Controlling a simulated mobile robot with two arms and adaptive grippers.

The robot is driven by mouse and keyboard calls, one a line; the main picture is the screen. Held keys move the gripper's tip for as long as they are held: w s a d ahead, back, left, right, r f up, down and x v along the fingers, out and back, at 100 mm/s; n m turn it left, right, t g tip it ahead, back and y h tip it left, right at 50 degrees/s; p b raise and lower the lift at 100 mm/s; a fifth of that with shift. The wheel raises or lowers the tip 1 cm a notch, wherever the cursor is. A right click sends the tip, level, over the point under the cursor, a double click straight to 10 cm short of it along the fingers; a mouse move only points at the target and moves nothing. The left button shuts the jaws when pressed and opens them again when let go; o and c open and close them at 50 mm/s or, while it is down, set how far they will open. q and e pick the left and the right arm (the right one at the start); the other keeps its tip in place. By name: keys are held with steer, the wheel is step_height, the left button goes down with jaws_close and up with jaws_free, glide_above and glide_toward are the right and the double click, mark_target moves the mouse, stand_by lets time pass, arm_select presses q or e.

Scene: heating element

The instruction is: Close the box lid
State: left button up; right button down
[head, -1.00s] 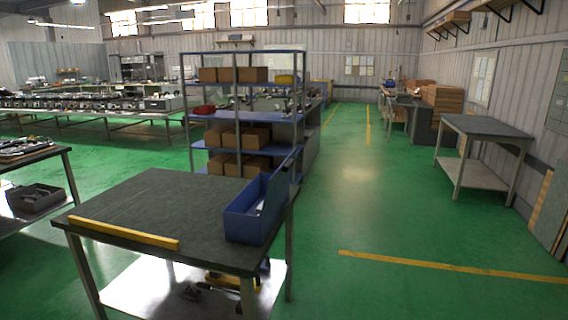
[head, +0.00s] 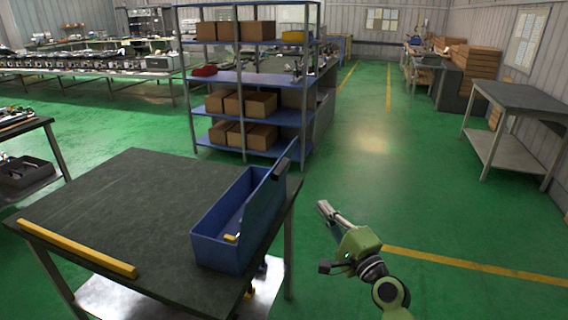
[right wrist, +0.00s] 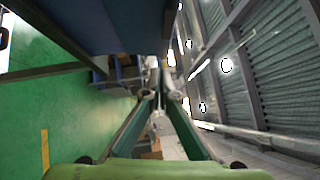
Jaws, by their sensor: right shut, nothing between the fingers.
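The blue box (head: 222,237) sits at the right edge of the dark work table (head: 130,205). Its lid (head: 264,205) is open and stands steeply up along the box's right side, leaning outward. A small yellow item lies inside the box. My right gripper (head: 325,208) is to the right of the lid, beyond the table edge over the green floor, apart from the box. Its fingers are shut and empty; they also show in the right wrist view (right wrist: 160,90). A dark blue surface, likely the lid, fills the upper left there. My left gripper is not in view.
A yellow bar (head: 78,247) lies along the table's front left edge. A blue shelf rack (head: 240,78) with cardboard boxes stands behind the table. The floor to the right is free up to another table (head: 515,97).

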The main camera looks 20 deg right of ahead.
steer(key=r, duration=0.1)
glide_toward(286, 166)
steer(key=w+d, duration=0.3)
steer(key=w+a+p, duration=0.2)
steer(key=a, duration=0.1)
steer(key=shift+w+r, duration=0.1)
steer(key=shift+w, duration=0.25)
steer(key=shift+w+a, duration=0.2)
steer(key=shift+a, duration=0.2)
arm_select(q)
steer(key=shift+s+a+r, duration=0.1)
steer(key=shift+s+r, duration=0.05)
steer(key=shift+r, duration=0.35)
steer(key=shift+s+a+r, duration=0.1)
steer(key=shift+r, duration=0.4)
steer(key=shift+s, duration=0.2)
